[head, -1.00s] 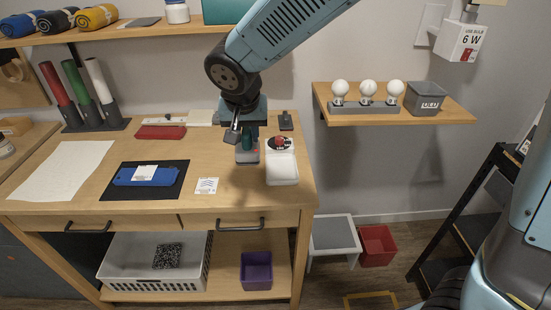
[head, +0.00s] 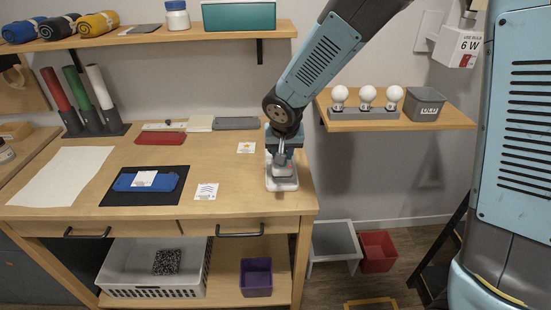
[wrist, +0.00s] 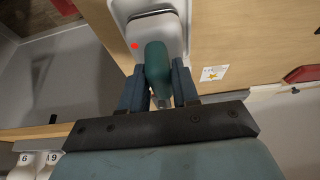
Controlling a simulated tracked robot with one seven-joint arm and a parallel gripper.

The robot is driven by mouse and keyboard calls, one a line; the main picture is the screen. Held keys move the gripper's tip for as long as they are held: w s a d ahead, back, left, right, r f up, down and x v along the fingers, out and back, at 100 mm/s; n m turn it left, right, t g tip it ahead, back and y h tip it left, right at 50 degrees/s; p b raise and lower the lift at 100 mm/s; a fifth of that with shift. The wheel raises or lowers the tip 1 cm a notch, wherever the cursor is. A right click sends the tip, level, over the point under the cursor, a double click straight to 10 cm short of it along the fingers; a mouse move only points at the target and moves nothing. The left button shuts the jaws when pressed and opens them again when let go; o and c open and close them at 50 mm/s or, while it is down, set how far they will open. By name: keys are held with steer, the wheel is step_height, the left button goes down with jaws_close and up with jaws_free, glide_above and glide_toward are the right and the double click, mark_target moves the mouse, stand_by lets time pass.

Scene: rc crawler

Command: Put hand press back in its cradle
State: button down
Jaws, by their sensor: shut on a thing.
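My gripper (head: 284,152) is at the right end of the workbench. In the wrist view its two blue fingers (wrist: 158,88) are shut on the dark green handle of the hand press (wrist: 156,62). The handle points up between the fingers. The white cradle (head: 283,185) lies directly below, near the bench's right edge, and its rim shows in the wrist view (wrist: 118,12). A grey block with a red spot shows at the cradle, under my gripper. I cannot tell whether the press touches the cradle or hangs just above it.
A yellow-star card (head: 246,148) lies left of my gripper. A blue pouch (head: 146,181) rests on a black mat, with a wave card (head: 206,191) beside it. A wall shelf (head: 440,119) with bulbs and a grey bin is at right.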

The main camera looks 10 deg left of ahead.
steer(key=shift+s+a+f, duration=0.1)
steer(key=shift+f, duration=1.1)
steer(key=shift+f, duration=0.1)
steer(key=c, duration=0.8)
jaws_free()
steer(key=v, duration=1.2)
